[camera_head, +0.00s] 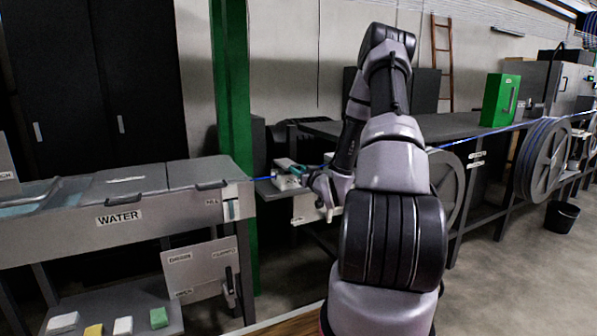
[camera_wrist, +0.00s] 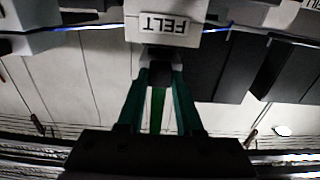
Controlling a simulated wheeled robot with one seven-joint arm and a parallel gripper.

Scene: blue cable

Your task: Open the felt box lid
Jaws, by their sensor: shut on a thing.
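The felt box (camera_wrist: 190,47) is a pale box with a label reading FELT, upside down at the top of the wrist view. A dark tab or handle (camera_wrist: 161,53) sticks out from its front below the label. My gripper (camera_wrist: 160,75) has teal fingers that are shut on this handle. In the head view my gripper (camera_head: 325,190) is beside a small pale box (camera_head: 287,182) at the end of the bench, partly hidden by my arm. I cannot tell how far the lid is raised.
A blue cable (camera_wrist: 85,28) runs across at the felt box. The WATER trough (camera_head: 120,200) stands at left, beside a green post (camera_head: 232,130). A dark bench (camera_head: 440,128) with a green box (camera_head: 500,100) and a large cable reel (camera_head: 545,160) is at right.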

